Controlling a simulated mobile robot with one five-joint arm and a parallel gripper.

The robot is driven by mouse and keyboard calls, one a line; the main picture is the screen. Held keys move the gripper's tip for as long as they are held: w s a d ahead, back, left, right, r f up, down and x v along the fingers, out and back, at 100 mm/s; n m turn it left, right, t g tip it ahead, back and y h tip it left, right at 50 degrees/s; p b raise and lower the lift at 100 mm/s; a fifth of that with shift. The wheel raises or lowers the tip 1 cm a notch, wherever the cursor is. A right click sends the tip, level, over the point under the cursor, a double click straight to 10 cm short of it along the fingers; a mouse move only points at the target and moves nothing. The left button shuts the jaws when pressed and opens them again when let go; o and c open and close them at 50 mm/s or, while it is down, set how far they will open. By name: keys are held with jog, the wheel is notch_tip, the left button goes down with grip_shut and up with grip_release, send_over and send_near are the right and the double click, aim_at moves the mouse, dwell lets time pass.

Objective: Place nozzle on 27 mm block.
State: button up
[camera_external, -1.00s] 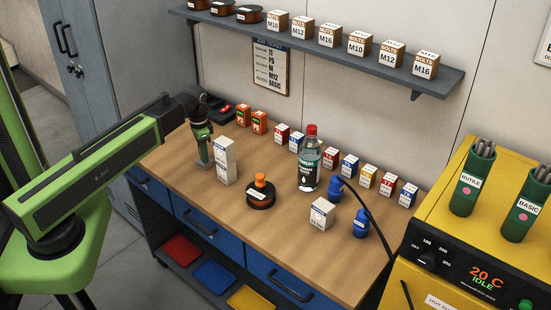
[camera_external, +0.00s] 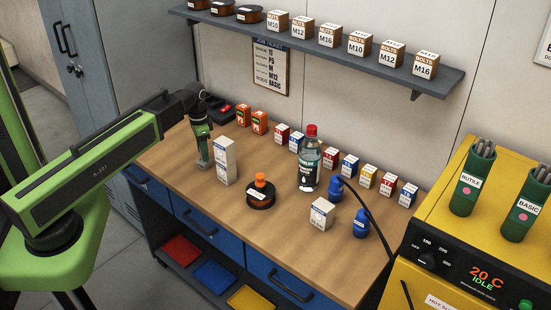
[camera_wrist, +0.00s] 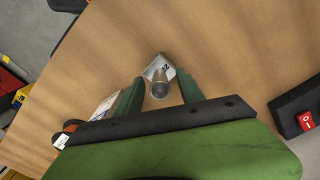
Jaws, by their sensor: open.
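My gripper (camera_external: 204,162) is low over the left end of the bench, beside the tall white box. In the wrist view its two green fingers (camera_wrist: 159,78) are apart. The nozzle (camera_wrist: 160,89), a grey metal cylinder seen end-on, is between them, with a gap visible on either side. The number is too small to read surely. I cannot tell whether the nozzle rests on the block. In the external view the fingers mostly hide both.
The tall white box (camera_external: 224,160) stands close to the right of my gripper. An orange-topped spool (camera_external: 260,192), a bottle (camera_external: 309,160) and a white cube (camera_external: 321,213) are farther right. A dark box with a red switch (camera_wrist: 303,118) is near the wrist view's right edge. Small boxes line the back.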

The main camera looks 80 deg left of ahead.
notch_tip(320, 180, up, 11)
jog(key=p, duration=1)
jog(key=shift+f, duration=0.1)
jog(key=w+d+r+h+p, duration=0.1)
jog(key=w+d, duration=0.2)
jog(key=w+d+r+m+t+h+p, duration=0.1)
jog(key=w+d+r, duration=0.1)
jog(key=w+d, duration=0.1)
jog(key=w+d+r+t+h+p, duration=0.1)
jog(key=w+d+r, duration=0.1)
jog(key=w+d, duration=0.1)
jog(key=shift+d+m, duration=0.3)
jog(key=shift+d, duration=0.1)
jog(key=w+d+f+y+b, duration=0.1)
jog(key=d+f+b, duration=0.3)
jog(key=d, duration=0.9)
jog(key=w+d+f+m+g+y+b, duration=0.1)
jog(key=w+d+f+b, duration=0.3)
jog(key=d, duration=0.9)
jog(key=w+d+f+m+g+y+b, duration=0.1)
jog(key=w+d+f+b, duration=0.2)
jog(key=d, duration=1)
notch_tip(320, 180, down, 4)
jog(key=shift+f+b, duration=0.1)
jog(key=shift+b, duration=1.15)
